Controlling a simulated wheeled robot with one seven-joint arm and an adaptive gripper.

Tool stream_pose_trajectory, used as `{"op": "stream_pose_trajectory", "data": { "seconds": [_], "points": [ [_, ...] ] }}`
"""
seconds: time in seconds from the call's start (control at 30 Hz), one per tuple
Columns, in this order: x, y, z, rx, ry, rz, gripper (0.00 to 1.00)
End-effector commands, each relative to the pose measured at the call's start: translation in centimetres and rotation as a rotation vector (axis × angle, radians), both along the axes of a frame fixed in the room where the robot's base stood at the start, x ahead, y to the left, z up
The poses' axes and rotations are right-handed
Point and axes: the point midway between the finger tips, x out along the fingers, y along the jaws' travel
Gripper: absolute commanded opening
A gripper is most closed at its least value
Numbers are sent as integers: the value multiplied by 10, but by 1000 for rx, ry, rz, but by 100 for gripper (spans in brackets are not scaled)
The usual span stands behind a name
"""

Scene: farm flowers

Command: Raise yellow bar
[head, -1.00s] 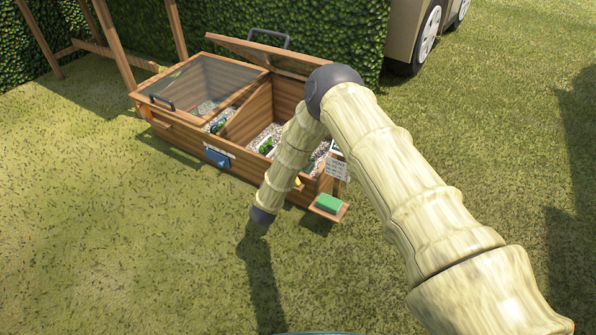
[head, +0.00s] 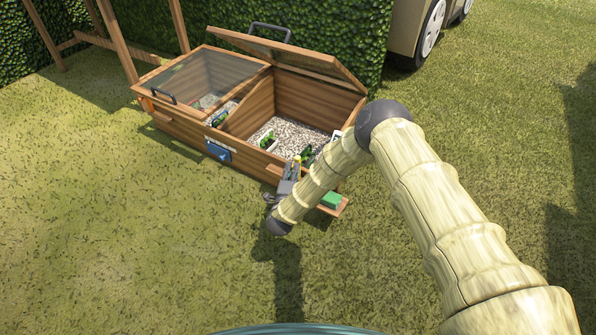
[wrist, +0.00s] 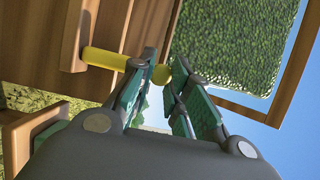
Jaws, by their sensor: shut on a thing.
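The yellow bar (wrist: 103,59) is a short round rod that sticks out from a wooden part of the planter box in the wrist view. My gripper (wrist: 167,72) is shut on it, with a green-padded finger on each side. In the head view my gripper (head: 290,172) is at the front right of the box, and a small yellow piece of the bar (head: 297,159) shows at the fingertips. The rest of the bar is hidden by the fingers.
The wooden planter box (head: 188,130) has a glazed left lid (head: 205,75) lying closed and a right lid (head: 300,62) standing raised over gravel and small plants. A green block (head: 331,199) sits on a side shelf. Open grass lies in front; a hedge stands behind.

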Motion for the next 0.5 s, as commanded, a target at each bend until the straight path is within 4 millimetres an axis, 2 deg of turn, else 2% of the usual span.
{"op": "stream_pose_trajectory", "data": {
  "seconds": [0.4, 0.43, 0.5],
  "points": [
    [-1, -3, -1, 5, -3, -3, 0],
    [-1, -3, -1, 5, -3, -4, 22],
    [-1, -3, -1, 4, -3, -4, 34]
  ]
}}
